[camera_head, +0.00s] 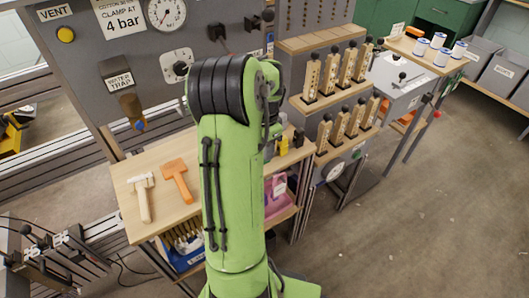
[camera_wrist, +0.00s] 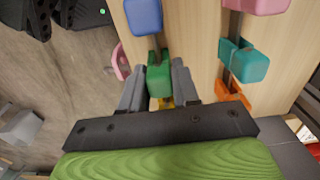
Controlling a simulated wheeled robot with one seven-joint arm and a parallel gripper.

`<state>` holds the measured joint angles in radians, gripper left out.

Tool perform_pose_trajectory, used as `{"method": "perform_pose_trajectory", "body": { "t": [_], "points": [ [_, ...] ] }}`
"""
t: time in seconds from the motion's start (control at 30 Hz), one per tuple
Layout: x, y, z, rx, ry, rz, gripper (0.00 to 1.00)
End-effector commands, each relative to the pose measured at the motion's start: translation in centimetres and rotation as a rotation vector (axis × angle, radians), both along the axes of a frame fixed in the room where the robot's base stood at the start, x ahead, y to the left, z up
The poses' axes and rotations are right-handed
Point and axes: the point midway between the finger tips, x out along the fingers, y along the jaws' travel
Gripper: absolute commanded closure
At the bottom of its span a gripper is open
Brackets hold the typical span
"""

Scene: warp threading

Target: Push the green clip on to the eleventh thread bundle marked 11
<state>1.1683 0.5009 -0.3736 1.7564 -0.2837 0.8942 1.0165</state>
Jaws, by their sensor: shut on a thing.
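In the wrist view my gripper (camera_wrist: 158,84) is shut on a green clip (camera_wrist: 157,70), with one grey finger on each side of it. The clip is at the edge of a light wooden surface, just below a blue block (camera_wrist: 143,15) in the picture. A dark strip shows between the green clip and the blue block. I cannot tell whether the clip is seated on anything. No number 11 is readable, and I cannot pick out the thread bundle marked 11. In the head view my own green arm hides the gripper and the clip.
A teal block (camera_wrist: 245,62), a pink block (camera_wrist: 262,5) and an orange piece (camera_wrist: 230,92) lie to the right along the wood. A pink curved piece (camera_wrist: 119,60) is left of the clip.

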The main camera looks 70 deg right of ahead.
Motion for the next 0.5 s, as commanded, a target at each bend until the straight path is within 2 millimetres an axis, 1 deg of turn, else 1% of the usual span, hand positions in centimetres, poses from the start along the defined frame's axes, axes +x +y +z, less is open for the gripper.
{"method": "perform_pose_trajectory", "body": {
  "t": [0.03, 0.1, 0.5],
  "points": [
    [0.0, 0.0, 0.7, 0.0, 0.0, 0.0, 0.89],
    [0.0, 0.0, 1.4, -0.001, -0.001, 0.0, 0.89],
    [0.0, 0.0, 4.7, 0.0, 0.0, 0.0, 0.89]
  ]
}}
